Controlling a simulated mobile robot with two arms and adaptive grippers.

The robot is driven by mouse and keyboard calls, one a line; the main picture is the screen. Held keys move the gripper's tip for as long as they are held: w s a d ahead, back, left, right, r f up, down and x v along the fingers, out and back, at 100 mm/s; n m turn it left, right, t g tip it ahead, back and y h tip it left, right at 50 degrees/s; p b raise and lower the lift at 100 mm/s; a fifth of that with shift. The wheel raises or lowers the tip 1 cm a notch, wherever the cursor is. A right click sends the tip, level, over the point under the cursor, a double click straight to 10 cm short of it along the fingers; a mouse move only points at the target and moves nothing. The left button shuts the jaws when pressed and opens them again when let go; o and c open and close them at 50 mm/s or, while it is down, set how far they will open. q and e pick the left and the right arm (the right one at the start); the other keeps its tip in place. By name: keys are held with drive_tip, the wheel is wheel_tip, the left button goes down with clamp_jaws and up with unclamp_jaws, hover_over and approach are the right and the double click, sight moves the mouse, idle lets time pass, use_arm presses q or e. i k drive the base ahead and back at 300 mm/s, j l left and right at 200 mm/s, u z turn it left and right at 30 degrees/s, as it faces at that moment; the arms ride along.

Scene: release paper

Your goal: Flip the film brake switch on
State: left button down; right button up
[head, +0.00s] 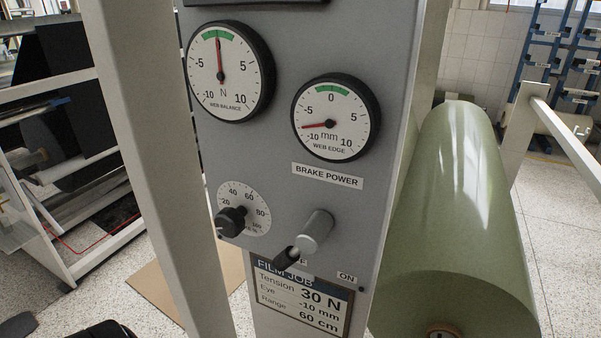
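The brake switch (315,231) is on the grey control panel (395,75), below a label reading BRAKE POWER (327,176). It has a grey cylinder sticking out and a black lever part (286,257) pointing down and to the left. An ON label (347,277) is to the lower right of the switch, away from the black part. Another label behind the switch is mostly hidden. Dark rounded shapes at the bottom left edge may be part of my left arm or gripper, but no fingertips show. My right gripper is not in view.
Above are the WEB BALANCE gauge (226,85) and the WEB EDGE gauge (331,129). A black dial knob (231,222) is left of the switch. A FILM JOB card (300,297) is below. A pale post (150,130) stands at left, a green roll (460,220) at right.

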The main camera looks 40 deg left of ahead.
sight(310, 239)
drive_tip(key=k+j+u, duration=0.1)
drive_tip(key=u, duration=0.9)
